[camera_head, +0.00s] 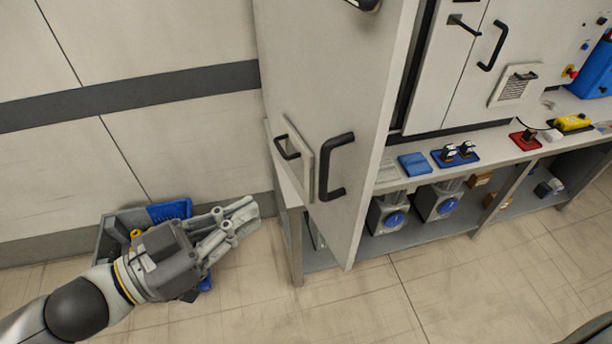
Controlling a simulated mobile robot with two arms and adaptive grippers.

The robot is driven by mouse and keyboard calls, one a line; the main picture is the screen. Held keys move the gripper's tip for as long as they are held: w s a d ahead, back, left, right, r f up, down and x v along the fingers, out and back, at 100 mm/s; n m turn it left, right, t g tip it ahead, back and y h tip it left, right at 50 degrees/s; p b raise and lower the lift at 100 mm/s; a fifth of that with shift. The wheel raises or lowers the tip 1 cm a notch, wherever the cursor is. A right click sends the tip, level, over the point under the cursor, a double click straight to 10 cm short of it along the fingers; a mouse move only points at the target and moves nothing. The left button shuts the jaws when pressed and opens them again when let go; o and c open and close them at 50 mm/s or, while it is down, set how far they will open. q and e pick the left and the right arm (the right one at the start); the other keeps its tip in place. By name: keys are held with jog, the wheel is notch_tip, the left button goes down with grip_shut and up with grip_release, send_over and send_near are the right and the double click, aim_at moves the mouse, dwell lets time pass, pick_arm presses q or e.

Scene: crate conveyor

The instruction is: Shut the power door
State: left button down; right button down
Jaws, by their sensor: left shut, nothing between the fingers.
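The power door (300,80) is a tall light grey panel standing open, swung out in front of the workbench. A black handle (337,166) is on its face near the free edge, with a second black handle (287,147) to its left. My left gripper (250,213) is shut and empty, to the left of and below the handles, apart from the door. My right gripper is not in view.
A grey crate (108,238) with blue items stands on the floor behind my left gripper. The workbench (408,183) holds blue and red trays. Cabinet doors (465,85) stand behind it. The tiled floor (450,290) in front is clear.

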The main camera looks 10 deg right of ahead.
aim_at(321, 175)
pick_arm(q)
jog(key=p+x, duration=0.1)
jog(key=x, duration=0.4)
jog(key=p+x, duration=0.2)
jog(key=x, duration=0.3)
jog(key=shift+r, duration=0.2)
jog(key=shift+p+x, duration=0.4)
jog(key=shift+x, duration=0.35)
jog(key=shift+d+f, duration=0.1)
